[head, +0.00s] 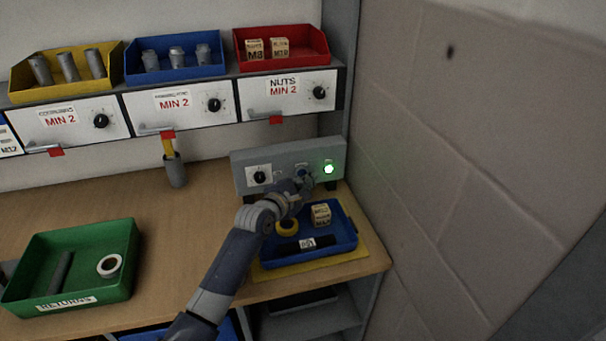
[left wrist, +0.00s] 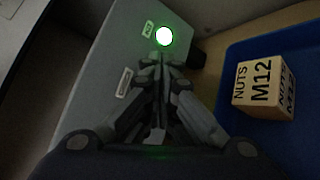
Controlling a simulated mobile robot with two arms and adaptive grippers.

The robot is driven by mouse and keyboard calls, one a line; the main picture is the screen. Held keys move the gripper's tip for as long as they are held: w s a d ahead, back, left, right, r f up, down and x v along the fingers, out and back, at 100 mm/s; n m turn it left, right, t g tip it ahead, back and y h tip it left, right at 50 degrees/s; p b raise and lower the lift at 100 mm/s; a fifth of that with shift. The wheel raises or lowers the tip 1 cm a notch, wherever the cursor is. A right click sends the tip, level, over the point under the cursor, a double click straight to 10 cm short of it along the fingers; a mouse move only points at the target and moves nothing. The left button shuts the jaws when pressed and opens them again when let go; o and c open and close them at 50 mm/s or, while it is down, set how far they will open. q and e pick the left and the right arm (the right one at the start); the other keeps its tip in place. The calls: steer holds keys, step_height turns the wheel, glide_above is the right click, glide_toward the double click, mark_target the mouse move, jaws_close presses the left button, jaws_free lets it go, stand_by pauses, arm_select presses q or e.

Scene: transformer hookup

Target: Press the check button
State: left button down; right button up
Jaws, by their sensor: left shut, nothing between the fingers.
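The grey control box (head: 240,172) stands at the back right of the bench, with a black knob (head: 260,177) on its left and a lit green lamp (head: 329,169) on its right. The lamp also glows in the left wrist view (left wrist: 164,36). A small bluish spot between knob and lamp, likely the check button (head: 302,169), shows at my fingertips. My left gripper (head: 304,181) is shut and empty, its tips at the box's front; they also show in the left wrist view (left wrist: 161,62). The fingers hide the button there, so contact is unclear. My right gripper is not in view.
A blue tray (head: 350,243) below the box holds a wooden nuts block (head: 321,214) and a yellow ring (head: 287,228). A green returns tray (head: 125,270) stands at left. Yellow, blue and red bins line the shelf above. A wall closes the right side.

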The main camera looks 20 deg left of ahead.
arm_select(q)
steer(key=shift+s+d+r+p, duration=0.1)
steer(key=shift+s+d+p, duration=0.15)
steer(key=shift+s+p, duration=0.15)
steer(key=shift+s, duration=0.1)
steer(key=s+d+p, duration=0.1)
steer(key=s+p, duration=0.1)
steer(key=s+d+p, duration=0.2)
stand_by(0.4)
steer(key=shift+a, duration=0.1)
stand_by(0.5)
